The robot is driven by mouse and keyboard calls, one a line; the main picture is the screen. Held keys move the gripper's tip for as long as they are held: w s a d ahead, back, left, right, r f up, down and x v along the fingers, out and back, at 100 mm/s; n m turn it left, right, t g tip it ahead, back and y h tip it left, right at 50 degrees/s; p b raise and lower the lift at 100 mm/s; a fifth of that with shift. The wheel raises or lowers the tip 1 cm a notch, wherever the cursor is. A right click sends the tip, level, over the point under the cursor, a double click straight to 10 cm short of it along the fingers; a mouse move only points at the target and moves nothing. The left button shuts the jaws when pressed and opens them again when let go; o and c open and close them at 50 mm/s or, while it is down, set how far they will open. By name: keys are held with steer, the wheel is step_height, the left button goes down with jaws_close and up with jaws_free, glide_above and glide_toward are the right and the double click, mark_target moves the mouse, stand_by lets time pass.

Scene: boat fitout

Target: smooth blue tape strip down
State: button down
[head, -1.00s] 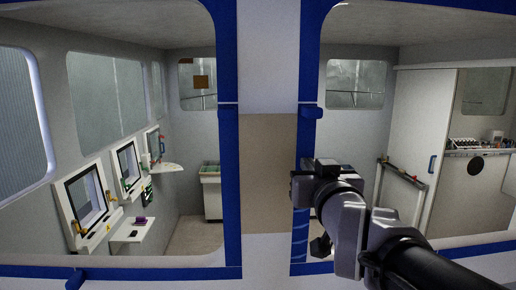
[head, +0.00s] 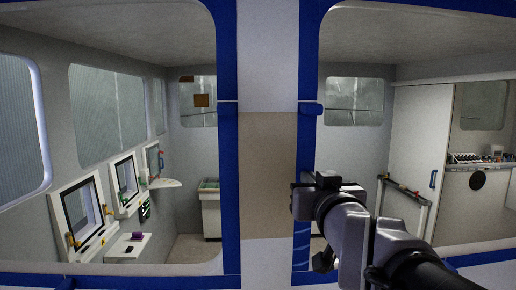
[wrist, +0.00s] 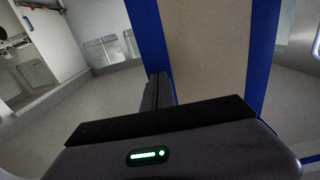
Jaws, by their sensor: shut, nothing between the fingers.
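A blue tape strip (head: 307,150) runs down the left edge of the right window opening. Its lower part (head: 301,240) shows pale diagonal streaks. A short blue tab (head: 311,108) sticks out from it near a thin pale line. My gripper (wrist: 157,92) is shut and empty, its fingers at the edge of the blue strip (wrist: 147,40) in the wrist view. I cannot tell whether they touch it. In the head view my wrist covers part of the strip, and the fingertips are hidden.
Another blue strip (head: 229,150) edges the left window, across a white and beige post (head: 268,170). Through the openings are wall consoles (head: 85,215), a small cabinet (head: 211,212), a white door (head: 418,135) and a rail (head: 405,190).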

step_height(320, 180, down, 3)
steer(key=b, duration=0.4)
steer(key=shift+w+f+b, duration=0.15)
steer(key=shift+b, duration=0.15)
step_height(320, 180, down, 2)
steer(key=b, duration=0.3)
steer(key=shift+f, duration=0.15)
steer(key=shift+b, duration=0.45)
step_height(320, 180, down, 3)
steer(key=b, duration=0.4)
steer(key=shift+f, duration=0.1)
